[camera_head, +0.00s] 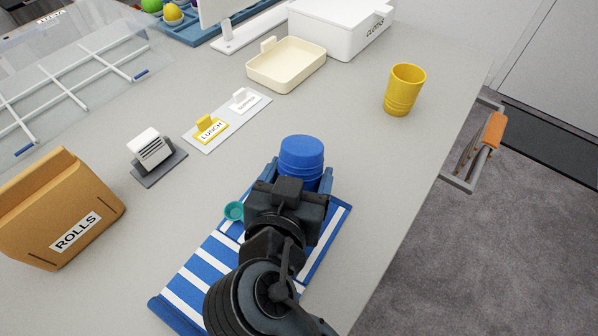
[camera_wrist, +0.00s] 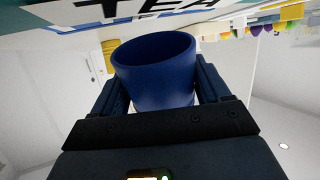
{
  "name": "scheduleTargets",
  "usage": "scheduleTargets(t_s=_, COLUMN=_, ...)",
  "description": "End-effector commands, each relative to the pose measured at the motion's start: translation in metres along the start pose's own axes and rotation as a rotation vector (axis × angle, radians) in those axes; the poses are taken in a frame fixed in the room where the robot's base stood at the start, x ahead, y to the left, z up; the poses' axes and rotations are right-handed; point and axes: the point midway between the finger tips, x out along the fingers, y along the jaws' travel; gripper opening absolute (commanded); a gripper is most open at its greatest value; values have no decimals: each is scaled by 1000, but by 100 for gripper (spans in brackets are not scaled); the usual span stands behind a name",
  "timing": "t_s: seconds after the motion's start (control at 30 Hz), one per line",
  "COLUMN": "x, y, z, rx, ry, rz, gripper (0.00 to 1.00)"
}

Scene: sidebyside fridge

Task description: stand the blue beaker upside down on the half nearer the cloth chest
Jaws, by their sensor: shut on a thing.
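The blue beaker (camera_head: 302,156) is held between the fingers of my gripper (camera_head: 299,176), with its closed base up in the head view. In the wrist view the beaker (camera_wrist: 156,75) shows its open mouth toward the side of the counter, so it is upside down. A blue-and-white striped mat (camera_head: 186,290) lies under my arm. I cannot tell whether the beaker's rim touches anything below it. Large letters reading TEA (camera_wrist: 125,8) show beyond the beaker.
A yellow cup (camera_head: 404,90) stands near the right counter edge. A cream tray (camera_head: 286,66), a LUNCH card (camera_head: 210,127), a small card stand (camera_head: 153,152) and a ROLLS bin (camera_head: 60,215) stand around. A teal round thing (camera_head: 234,211) is left of my gripper.

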Motion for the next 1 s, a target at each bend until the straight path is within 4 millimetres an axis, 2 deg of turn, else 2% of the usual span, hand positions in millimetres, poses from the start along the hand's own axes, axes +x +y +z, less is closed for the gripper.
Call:
scheduleTargets(t_s=0.5, x=2, y=0, z=5, rx=0, ry=0, rz=0, gripper=21)
scheduleTargets(t_s=0.53, x=2, y=0, z=4, rx=0, ry=0, rz=0, gripper=78)
scheduleTargets(t_s=0.77, x=2, y=0, z=4, rx=0, ry=0, rz=0, gripper=100)
scheduleTargets(t_s=1.0, x=0, y=0, z=4, rx=0, ry=-1, rz=0, gripper=100)
